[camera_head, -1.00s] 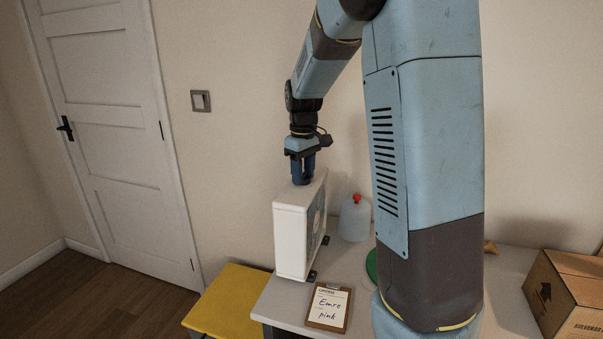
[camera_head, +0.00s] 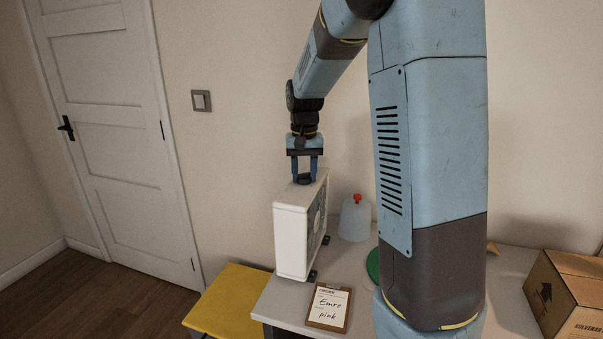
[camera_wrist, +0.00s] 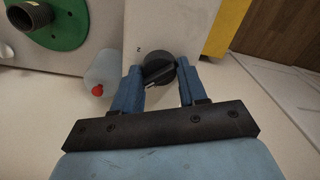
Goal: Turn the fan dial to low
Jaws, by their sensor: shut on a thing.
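The white box fan (camera_head: 292,238) stands upright on the grey table. Its black dial (camera_wrist: 158,68) sits on the fan's top, with a pale pointer mark on its lower side in the wrist view and a small printed character on the casing beside it. My gripper (camera_head: 305,177) points down from above the fan, its blue fingers on either side of the dial. In the wrist view my gripper (camera_wrist: 160,78) is shut on the dial. The fingers hide parts of the dial's rim, and other markings around it cannot be read.
A clipboard (camera_head: 328,307) lies in front of the fan. A translucent bottle with a red cap (camera_head: 355,218) stands to its right. A green disc (camera_head: 372,265) is partly hidden by my arm. A yellow surface (camera_head: 232,300) is at left, a cardboard box (camera_head: 567,295) at right.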

